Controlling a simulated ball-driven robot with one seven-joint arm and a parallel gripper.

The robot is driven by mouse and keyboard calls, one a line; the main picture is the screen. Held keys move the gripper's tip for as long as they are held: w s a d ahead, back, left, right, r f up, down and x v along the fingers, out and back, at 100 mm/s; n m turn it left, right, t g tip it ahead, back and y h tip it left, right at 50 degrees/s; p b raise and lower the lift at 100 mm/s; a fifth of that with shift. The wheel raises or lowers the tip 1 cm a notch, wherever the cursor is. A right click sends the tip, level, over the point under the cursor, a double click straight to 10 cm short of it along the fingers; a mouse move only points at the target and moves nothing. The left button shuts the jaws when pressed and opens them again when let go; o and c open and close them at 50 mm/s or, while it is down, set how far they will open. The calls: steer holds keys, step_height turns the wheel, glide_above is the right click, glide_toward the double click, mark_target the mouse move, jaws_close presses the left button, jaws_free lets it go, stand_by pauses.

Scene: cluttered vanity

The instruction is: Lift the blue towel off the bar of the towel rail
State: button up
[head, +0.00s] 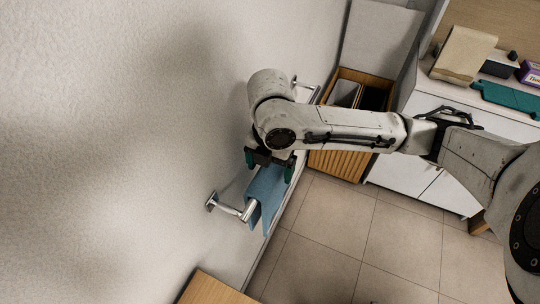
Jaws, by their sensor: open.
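The blue towel (264,193) hangs folded over the bar of the towel rail (228,208) on the wall. The rail's far end shows beyond my arm, at the upper right, and the bar's middle is hidden by the arm. My gripper (268,168) has green-tipped fingers that point down at the towel's far part, one finger on each side of it. The gripper is open. I cannot tell whether the fingers touch the cloth.
A slatted wooden bin (338,160) stands beyond the rail. A white cabinet (418,182) at the right bears a beige box (464,54), a teal item (506,98) and a purple box (531,74). A wooden surface (212,289) is at the bottom. The tiled floor (345,235) is clear.

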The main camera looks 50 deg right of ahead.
steer(key=shift+f, duration=0.2)
steer(key=c, duration=1.2)
steer(key=shift+r+p, duration=2.45)
steer(key=shift+r, duration=0.6)
steer(key=shift+r+p, duration=0.35)
steer(key=shift+r, duration=8.35)
